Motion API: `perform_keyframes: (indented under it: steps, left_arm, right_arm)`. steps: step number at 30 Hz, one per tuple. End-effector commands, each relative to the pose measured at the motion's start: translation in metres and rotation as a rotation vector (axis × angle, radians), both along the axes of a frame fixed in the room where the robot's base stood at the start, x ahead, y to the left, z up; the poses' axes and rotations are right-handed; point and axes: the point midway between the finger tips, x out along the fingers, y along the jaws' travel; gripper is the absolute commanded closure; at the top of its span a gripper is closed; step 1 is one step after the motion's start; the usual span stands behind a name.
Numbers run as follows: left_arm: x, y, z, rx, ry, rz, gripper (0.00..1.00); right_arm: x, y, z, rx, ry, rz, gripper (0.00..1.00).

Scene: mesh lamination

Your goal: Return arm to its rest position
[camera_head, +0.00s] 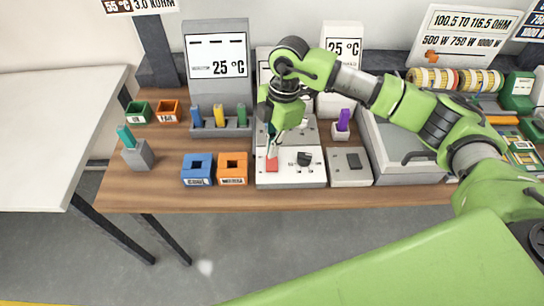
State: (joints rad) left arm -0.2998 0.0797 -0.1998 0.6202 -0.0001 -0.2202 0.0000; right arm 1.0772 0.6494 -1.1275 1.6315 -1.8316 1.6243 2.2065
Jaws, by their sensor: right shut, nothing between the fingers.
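My right arm comes in from the right and reaches over the back of the wooden table (130,190). Its gripper (272,152) points down over the white station (290,178) in the middle of the table. The fingers look closed, with nothing visible between them. Part of the station is hidden behind the gripper. My left gripper is not in view.
Blue (198,167) and orange (233,167) square holders stand left of the station. A black knob (304,159) and a purple piece (343,120) are close on the right. A rack with colored sticks (219,117) stands behind. The table's front strip is clear.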

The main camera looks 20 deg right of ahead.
Motion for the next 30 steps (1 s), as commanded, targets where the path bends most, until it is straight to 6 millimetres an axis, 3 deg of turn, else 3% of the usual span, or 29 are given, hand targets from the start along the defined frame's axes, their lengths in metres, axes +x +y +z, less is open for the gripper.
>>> perform_keyframes:
  steps: [6,23,26,29,30]
  left_arm:
    - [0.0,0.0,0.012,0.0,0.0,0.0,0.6]
    - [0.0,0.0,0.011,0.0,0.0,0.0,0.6]
    - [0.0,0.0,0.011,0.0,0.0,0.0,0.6]
    - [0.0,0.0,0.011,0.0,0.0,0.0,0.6]
    - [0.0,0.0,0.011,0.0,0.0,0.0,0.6]
  right_arm:
    - [0.0,0.0,0.017,0.0,0.0,0.0,1.0]
    - [-0.001,0.003,0.016,0.011,0.0,0.007,1.0]
    - [-0.008,0.027,0.013,0.088,-0.001,0.052,1.0]
    - [-0.023,0.077,0.014,0.264,-0.012,0.139,1.0]
    - [-0.032,0.104,0.018,0.362,-0.023,0.181,1.0]
